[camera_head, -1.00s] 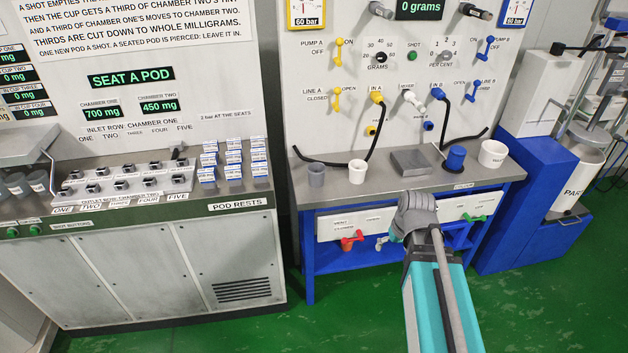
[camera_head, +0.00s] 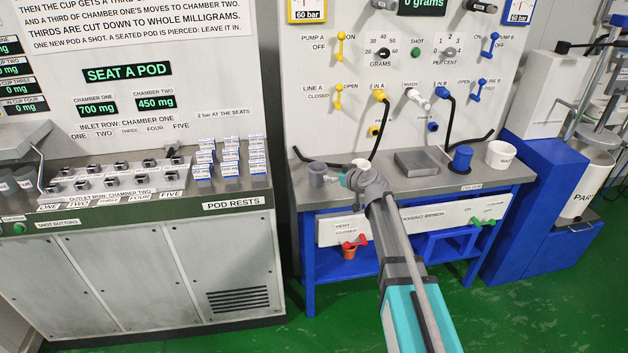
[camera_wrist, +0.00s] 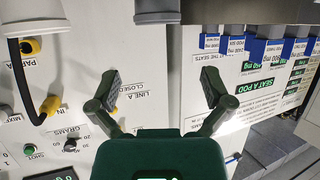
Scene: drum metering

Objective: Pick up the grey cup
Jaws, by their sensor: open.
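The grey cup (camera_head: 317,174) stands upright at the left end of the blue bench's grey top. In the wrist view, a grey shape that looks like the cup (camera_wrist: 157,9) is cut off by the top edge, in line with the gap between my fingers. My gripper (camera_head: 346,179) is just right of the cup in the head view, over the bench's front edge. In the wrist view my gripper (camera_wrist: 160,80) has its fingers spread with nothing between them. Contact with the cup does not show.
A white cup (camera_head: 361,162) is close behind my gripper and partly hidden by it. A grey block (camera_head: 417,162), a blue cup (camera_head: 461,158) and a white tub (camera_head: 500,154) stand farther right. Black hoses hang behind. Pod boxes (camera_head: 230,160) stand on the left cabinet.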

